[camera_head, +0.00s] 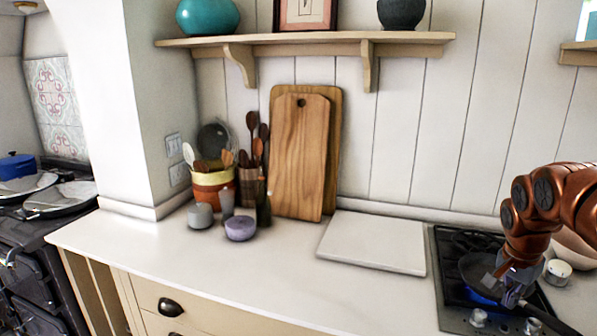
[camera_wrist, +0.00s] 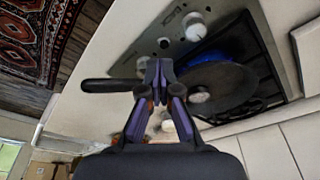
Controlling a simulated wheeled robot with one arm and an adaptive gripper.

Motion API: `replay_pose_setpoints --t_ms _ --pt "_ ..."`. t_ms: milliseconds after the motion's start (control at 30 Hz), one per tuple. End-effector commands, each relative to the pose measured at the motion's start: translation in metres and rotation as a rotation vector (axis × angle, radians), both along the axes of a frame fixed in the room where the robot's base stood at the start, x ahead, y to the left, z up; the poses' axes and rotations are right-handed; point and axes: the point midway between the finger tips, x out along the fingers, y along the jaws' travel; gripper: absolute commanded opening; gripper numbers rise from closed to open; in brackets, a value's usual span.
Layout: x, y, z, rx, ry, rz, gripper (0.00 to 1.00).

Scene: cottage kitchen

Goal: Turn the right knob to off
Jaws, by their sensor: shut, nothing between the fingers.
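The black hob (camera_head: 452,290) stands at the right of the counter. Its left knob (camera_head: 478,317) is pale and round on the front strip; it also shows in the wrist view (camera_wrist: 194,27). The right knob (camera_head: 530,326) is partly hidden by the pan handle in the head view. In the wrist view the right knob (camera_wrist: 142,64) is just beside my fingertips and partly covered by them. My gripper (camera_head: 512,298) is shut and empty, above the front of the hob; its purple fingers also show in the wrist view (camera_wrist: 159,68). I cannot tell whether they touch the knob.
A dark frying pan (camera_wrist: 218,90) sits on the hob, over something blue, its black handle (camera_wrist: 108,85) passing close by my fingers. A white board (camera_head: 375,242) lies left of the hob. A small white pot (camera_head: 558,272) stands behind my gripper. The counter's middle is clear.

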Motion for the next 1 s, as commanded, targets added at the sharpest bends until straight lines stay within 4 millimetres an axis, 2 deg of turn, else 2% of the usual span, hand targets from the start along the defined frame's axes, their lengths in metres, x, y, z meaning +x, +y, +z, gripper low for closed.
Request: replay_pose_setpoints --t_ms 33,100,200,300,467,667,1000 --pt "0.002 -0.02 -0.006 -0.004 -0.004 -0.069 0.0" --pt "0.001 -0.043 -0.01 -0.017 -0.009 -0.149 0.0" --pt "-0.001 -0.064 -0.016 -0.028 -0.011 -0.227 0.0" --pt "-0.003 -0.074 -0.019 -0.035 -0.012 -0.264 0.0" --pt "-0.004 -0.077 -0.023 -0.037 -0.013 -0.273 0.0" --pt "-0.004 -0.077 -0.037 -0.036 -0.012 -0.273 0.0" --pt "-0.004 -0.076 -0.079 -0.037 -0.014 -0.271 0.0"
